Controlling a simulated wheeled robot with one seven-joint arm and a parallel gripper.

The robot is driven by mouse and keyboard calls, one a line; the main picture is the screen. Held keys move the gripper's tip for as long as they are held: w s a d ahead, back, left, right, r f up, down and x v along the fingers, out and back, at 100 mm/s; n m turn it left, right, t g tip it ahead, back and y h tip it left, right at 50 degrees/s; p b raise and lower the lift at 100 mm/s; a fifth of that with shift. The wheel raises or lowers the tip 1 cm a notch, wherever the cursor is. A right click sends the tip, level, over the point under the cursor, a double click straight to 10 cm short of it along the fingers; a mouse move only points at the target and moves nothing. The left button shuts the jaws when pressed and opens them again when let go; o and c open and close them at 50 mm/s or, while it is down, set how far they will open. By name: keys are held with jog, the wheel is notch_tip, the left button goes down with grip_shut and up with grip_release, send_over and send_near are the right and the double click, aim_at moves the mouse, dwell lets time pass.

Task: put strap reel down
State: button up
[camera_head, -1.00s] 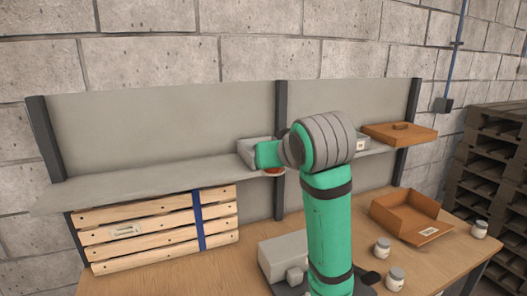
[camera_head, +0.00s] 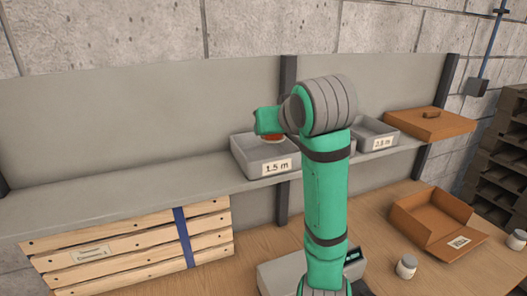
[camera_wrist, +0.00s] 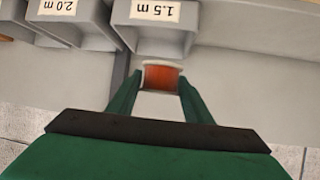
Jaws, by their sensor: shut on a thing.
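The strap reel, an orange-red roll with pale flanges, sits between my gripper's fingers (camera_wrist: 160,84) in the wrist view (camera_wrist: 162,78). In the head view only a small red part of the reel (camera_head: 272,138) shows under my green hand, over the grey bin labelled 1.5 m (camera_head: 253,165). That bin also shows in the wrist view (camera_wrist: 155,38), just beyond the reel. The reel appears to be held up at the bin's open top; I cannot tell its exact height. My arm hides part of the scene to the right of the bin.
The bin stands on a grey shelf (camera_head: 120,195) with free room to its left. Below, the bench holds an open orange box (camera_head: 425,222), jars and a slatted wooden panel (camera_head: 125,250).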

jog(key=x, duration=0.5)
jog(key=f+x, duration=0.1)
jog(key=x, duration=0.4)
jog(key=d+x, duration=0.1)
jog(key=x, duration=0.4)
jog(key=shift+s+d+f, duration=0.1)
jog(key=shift+s+f, duration=0.2)
jog(key=shift+f, duration=0.05)
jog(key=shift+w+f, duration=0.25)
jog(key=shift+f, duration=0.05)
jog(key=shift+w+f, duration=0.15)
jog(key=shift+f, duration=0.75)
jog(key=shift+w+f, duration=0.15)
jog(key=shift+f, duration=0.75)
jog(key=shift+f, duration=0.15)
jog(key=o, duration=1.2)
